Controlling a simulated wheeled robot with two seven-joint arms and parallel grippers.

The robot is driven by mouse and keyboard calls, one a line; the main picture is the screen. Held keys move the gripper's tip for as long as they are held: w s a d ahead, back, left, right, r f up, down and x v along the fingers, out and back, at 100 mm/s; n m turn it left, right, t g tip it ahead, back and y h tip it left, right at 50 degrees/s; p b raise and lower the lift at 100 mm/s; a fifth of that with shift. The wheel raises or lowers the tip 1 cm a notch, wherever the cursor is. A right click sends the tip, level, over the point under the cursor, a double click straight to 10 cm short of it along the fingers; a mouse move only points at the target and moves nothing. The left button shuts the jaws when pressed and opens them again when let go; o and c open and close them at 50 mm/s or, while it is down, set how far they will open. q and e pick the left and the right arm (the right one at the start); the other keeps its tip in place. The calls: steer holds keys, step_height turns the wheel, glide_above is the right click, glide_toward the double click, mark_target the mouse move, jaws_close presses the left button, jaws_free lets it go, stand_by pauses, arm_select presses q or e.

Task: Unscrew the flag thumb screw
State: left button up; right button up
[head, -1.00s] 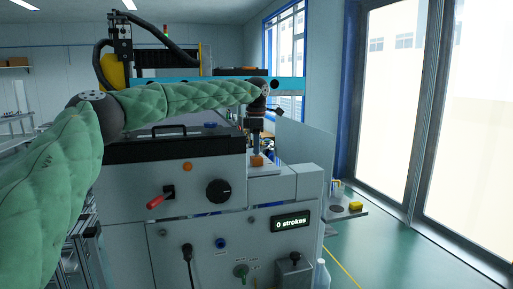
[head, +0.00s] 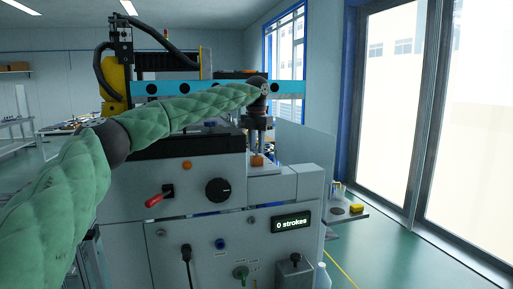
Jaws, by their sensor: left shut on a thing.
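The flag thumb screw appears as a small orange piece (head: 257,161) on the light top of the panel fixture, right of its black-topped section. My left gripper (head: 257,153) reaches it from above, its arm coming across from the left. The gripper points down and is shut on the orange piece. The fingertips are small and dark at this distance, and the screw's shaft and seat are hidden. My right gripper is not in view.
The fixture front (head: 200,215) carries a red lever (head: 159,196), a black knob (head: 218,190), an orange button (head: 187,166) and a display (head: 291,223) reading "0 strokes". A side shelf with a yellow block (head: 356,208) stands right. The floor at right is open.

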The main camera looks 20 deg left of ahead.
arm_select(q)
steer(key=shift+n, duration=1.1)
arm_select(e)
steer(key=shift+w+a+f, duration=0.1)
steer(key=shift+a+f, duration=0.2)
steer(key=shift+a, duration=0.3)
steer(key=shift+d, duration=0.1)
arm_select(q)
steer(key=o, duration=1)
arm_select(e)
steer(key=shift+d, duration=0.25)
arm_select(q)
steer(key=shift+r, duration=0.15)
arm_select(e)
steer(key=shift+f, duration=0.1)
